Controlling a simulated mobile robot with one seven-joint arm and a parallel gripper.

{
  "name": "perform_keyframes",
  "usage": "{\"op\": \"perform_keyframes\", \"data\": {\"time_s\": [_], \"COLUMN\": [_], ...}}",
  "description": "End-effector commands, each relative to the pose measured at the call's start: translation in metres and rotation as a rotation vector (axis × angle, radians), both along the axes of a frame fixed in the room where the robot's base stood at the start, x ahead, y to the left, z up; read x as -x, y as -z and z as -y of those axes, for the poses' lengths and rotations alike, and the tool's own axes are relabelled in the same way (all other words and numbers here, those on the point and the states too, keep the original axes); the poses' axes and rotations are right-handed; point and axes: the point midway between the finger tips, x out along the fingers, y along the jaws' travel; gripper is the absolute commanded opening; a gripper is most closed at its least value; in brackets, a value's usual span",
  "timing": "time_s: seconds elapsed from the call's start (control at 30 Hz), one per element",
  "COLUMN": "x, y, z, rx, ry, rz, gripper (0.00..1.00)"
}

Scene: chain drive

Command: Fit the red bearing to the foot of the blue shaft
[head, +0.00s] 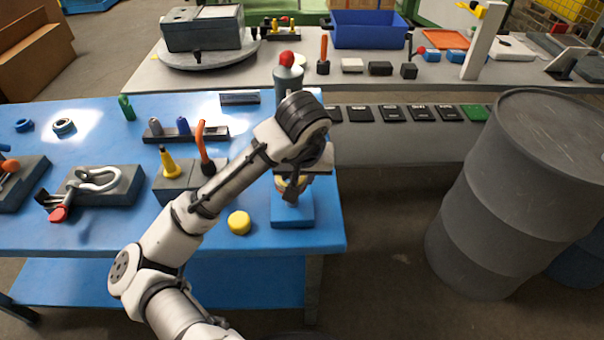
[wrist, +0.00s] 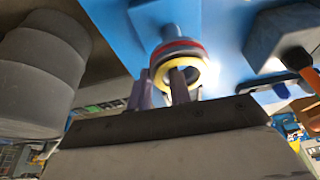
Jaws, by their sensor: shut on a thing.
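In the wrist view, a ring with a red band (wrist: 178,47), taken as the red bearing, sits at the end of a short blue shaft (wrist: 174,32) beside a blue block. A yellow rim (wrist: 203,74) with a dark opening lies on its near side; I cannot tell whether red and yellow are one piece. My gripper (wrist: 168,84) is shut, its fingers at this ring stack. In the head view, my gripper (head: 293,190) is over the blue block (head: 292,212) at the blue table's right end. My arm hides most of the shaft and ring there.
A yellow puck (head: 239,222) lies left of the block. A grey block with tools (head: 178,186) and a peg rack (head: 187,135) stand farther left. A grey drum (head: 515,200) stands right, beyond a floor gap.

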Motion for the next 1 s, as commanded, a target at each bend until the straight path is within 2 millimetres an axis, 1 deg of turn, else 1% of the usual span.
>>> {"op": "perform_keyframes", "data": {"time_s": [0.17,0.2,0.37,0.4,0.63,0.77,0.87,1.0], "x": [0.0,0.0,0.0,0.0,0.0,0.001,0.005,0.014], "y": [0.005,0.005,0.004,0.004,0.005,-0.002,-0.014,-0.04], "z": [0.0,0.0,0.0,0.0,0.0,-0.001,-0.001,-0.001], "rx": [0.0,0.0,0.0,0.0,0.0,-0.002,-0.003,-0.005], "ry": [0.0,0.0,0.0,0.0,0.0,0.0,0.0,-0.001], "rz": [0.001,0.001,0.001,0.001,-0.001,0.003,0.005,0.007], "gripper": [0.0,0.22,0.43,0.45,0.45,0.45,0.45,0.45]}}
